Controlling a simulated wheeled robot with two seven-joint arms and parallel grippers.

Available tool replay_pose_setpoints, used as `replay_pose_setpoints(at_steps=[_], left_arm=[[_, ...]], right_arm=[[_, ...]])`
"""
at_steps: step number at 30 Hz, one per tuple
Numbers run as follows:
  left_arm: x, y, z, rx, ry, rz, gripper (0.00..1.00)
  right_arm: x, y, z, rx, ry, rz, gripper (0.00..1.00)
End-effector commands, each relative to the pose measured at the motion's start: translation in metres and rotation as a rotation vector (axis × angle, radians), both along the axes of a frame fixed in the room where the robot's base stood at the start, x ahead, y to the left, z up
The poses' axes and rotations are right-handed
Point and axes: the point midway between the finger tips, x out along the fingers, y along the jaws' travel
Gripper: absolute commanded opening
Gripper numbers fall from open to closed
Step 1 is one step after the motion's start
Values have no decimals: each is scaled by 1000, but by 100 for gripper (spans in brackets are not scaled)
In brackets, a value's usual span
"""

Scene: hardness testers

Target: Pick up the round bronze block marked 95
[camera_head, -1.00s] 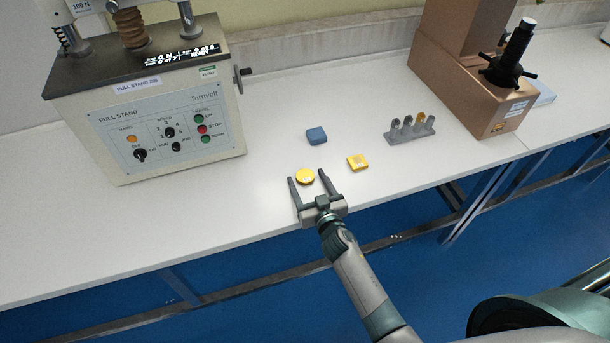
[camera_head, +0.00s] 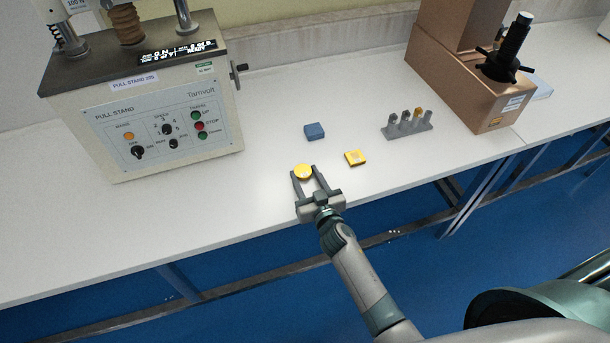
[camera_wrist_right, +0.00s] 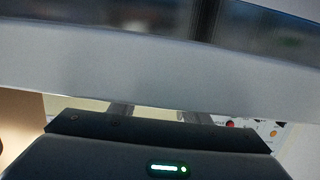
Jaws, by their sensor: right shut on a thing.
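The round block (camera_head: 303,171) is yellow-bronze and sits at the front part of the white bench; its marking is too small to read. My right gripper (camera_head: 305,172) reaches in from the bench's front edge, with one finger on each side of the block, and is shut on it. The block looks at bench level; I cannot tell any gap below it. The right wrist view shows the dark gripper body (camera_wrist_right: 160,145) and finger bases, while the block is hidden there. My left gripper is out of view.
A square yellow block (camera_head: 355,158) lies just right of the gripper. A blue block (camera_head: 314,131) lies behind. A grey holder (camera_head: 408,128) with several small pieces stands farther right. The pull stand (camera_head: 165,115) is at left, a brown machine (camera_head: 465,85) at back right.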

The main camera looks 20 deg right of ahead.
Motion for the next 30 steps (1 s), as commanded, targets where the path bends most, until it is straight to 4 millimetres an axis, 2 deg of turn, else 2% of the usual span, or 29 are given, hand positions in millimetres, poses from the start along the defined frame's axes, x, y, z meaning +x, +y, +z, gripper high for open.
replay_pose_setpoints(at_steps=[5,10,24,30], left_arm=[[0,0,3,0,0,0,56],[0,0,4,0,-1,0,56],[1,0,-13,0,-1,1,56],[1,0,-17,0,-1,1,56]], right_arm=[[1,0,18,-2,-5,2,11],[0,0,44,-2,-6,3,11],[52,-72,91,-5,-5,1,11],[64,-89,104,-2,-3,1,11]])
